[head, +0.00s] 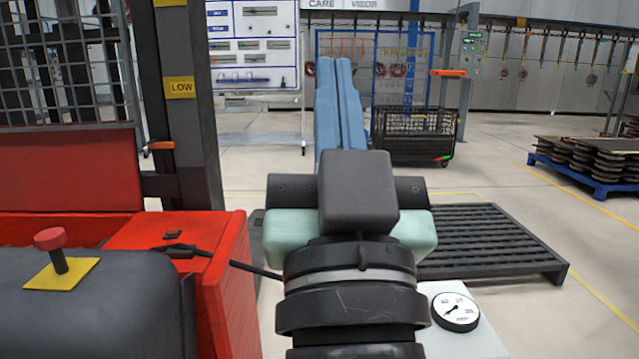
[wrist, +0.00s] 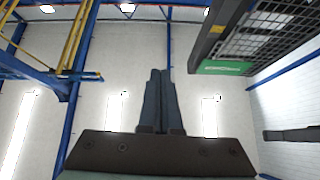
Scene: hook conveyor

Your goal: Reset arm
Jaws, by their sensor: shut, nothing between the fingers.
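My gripper (head: 334,68) points away from me in the head view, up the middle of the picture. Its two long blue fingers lie side by side, shut, with nothing between them. The wrist view also shows my gripper (wrist: 160,76) with its fingers together and pointing up the picture. Behind them in that view are a pale wall and the hall's upper structure. My dark wrist and pale green gripper body fill the lower middle of the head view.
A red machine (head: 180,245) with a mesh guard stands close at left. A dark slatted platform (head: 480,240) lies at right. A black wire basket (head: 415,135) stands beyond the fingers. A blue pallet (head: 590,178) with stacked parts is at far right. Hooks (head: 545,45) hang from an overhead rail.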

